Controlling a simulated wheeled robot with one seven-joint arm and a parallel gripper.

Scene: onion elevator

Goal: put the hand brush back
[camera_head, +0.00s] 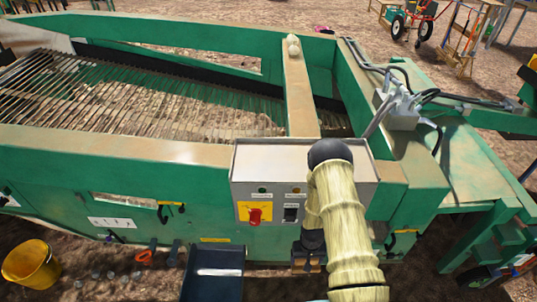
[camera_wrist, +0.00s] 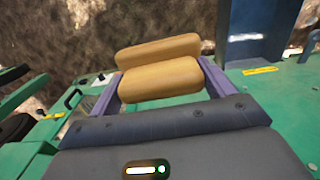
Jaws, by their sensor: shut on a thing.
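No bristles show. In the head view my pale arm reaches down in front of the control box, and my gripper is mostly hidden behind it. I cannot tell whether the brush touches anything.
The green machine (camera_head: 170,185) fills the middle, with a control box (camera_head: 265,165) and red stop knob (camera_head: 254,216). A dark tray-like thing (camera_head: 215,272) is below it, left of my arm. A yellow bucket (camera_head: 32,264) stands at lower left. A green frame (camera_head: 465,160) is at right.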

